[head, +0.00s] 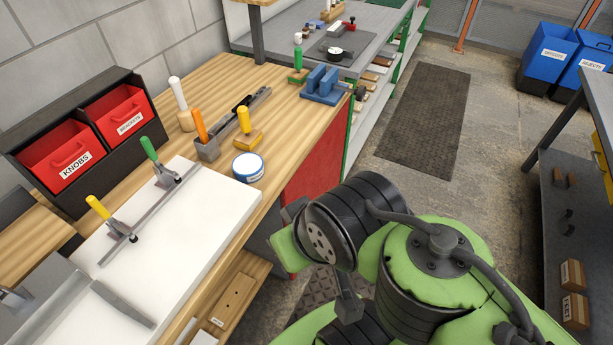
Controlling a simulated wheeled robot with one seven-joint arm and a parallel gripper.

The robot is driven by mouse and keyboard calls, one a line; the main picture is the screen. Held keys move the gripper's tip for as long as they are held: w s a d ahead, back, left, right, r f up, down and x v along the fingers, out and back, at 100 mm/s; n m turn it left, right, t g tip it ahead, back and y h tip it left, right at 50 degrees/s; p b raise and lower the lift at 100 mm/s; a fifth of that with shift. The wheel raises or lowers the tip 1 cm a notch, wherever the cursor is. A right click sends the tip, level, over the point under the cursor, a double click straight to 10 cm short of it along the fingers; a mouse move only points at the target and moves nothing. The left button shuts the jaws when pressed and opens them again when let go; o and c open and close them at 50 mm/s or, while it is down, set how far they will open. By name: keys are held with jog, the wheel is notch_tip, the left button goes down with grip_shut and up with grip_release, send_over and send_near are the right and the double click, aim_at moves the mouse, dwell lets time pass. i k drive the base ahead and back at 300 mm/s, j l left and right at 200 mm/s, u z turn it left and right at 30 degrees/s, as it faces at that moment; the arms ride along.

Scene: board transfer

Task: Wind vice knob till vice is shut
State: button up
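A blue vice (321,88) stands at the far right end of the wooden workbench, near its corner. Its two upright jaws look slightly apart, with a narrow dark gap between them. A dark knob (360,92) shows at the right side of the vice, beyond the bench edge; its detail is too small to read. My green and black arm is folded in the lower right, well short of the vice and not touching it. Dark grey parts show at its wrist, but my gripper's fingers cannot be made out clearly.
A green-handled tool (298,66) stands close left of the vice. Yellow- and orange-handled tools, a round blue-and-white tin (248,167) and a white board (165,230) lie nearer on the bench. A grey bench (385,35) stands behind. The floor by the dark mat (425,115) is clear.

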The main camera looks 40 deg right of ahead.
aim_at(359, 93)
jog(key=z, duration=1.4)
